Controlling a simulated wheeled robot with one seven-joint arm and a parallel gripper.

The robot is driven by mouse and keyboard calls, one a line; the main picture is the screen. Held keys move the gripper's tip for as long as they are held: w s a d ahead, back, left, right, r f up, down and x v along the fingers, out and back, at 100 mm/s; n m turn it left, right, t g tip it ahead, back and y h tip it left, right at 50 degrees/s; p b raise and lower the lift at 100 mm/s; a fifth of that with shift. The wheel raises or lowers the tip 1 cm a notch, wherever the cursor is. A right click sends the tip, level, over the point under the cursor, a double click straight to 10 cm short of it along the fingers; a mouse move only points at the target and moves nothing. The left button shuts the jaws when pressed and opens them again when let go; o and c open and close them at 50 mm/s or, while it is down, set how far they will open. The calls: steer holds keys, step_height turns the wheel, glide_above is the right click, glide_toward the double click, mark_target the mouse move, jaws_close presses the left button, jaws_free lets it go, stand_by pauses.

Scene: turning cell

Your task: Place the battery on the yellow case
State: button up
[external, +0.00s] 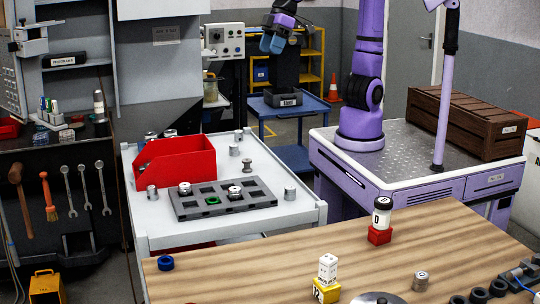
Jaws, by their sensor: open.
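A yellow case (326,291) with dark markings sits at the front of the wooden table. A small white block with dark print (327,268) stands upright on top of it. A white cylinder with black ends (382,213), marked with a dark character, stands upright on a red case (379,235) farther back and right; it looks like a battery, but I cannot tell for sure which thing is the battery. My gripper (272,45) is open, high at the top middle, well behind and apart from both cases.
A small metal cylinder (421,281) stands right of the yellow case, with black rings (479,296) beyond. A blue ring (165,263) lies at the table's left. A grey cart holds a red bin (180,163) and a slotted tray (222,198). The table's left middle is clear.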

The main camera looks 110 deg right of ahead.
steer(key=s+d+f, duration=0.2)
steer(key=s+d, duration=0.5)
steer(key=s, duration=0.3)
steer(key=s+d+f+m+h, duration=0.1)
steer(key=s+d, duration=0.5)
steer(key=s, duration=0.4)
steer(key=shift+d+f+t, duration=0.35)
steer(key=shift+d+t, duration=0.05)
steer(key=shift+s, duration=0.1)
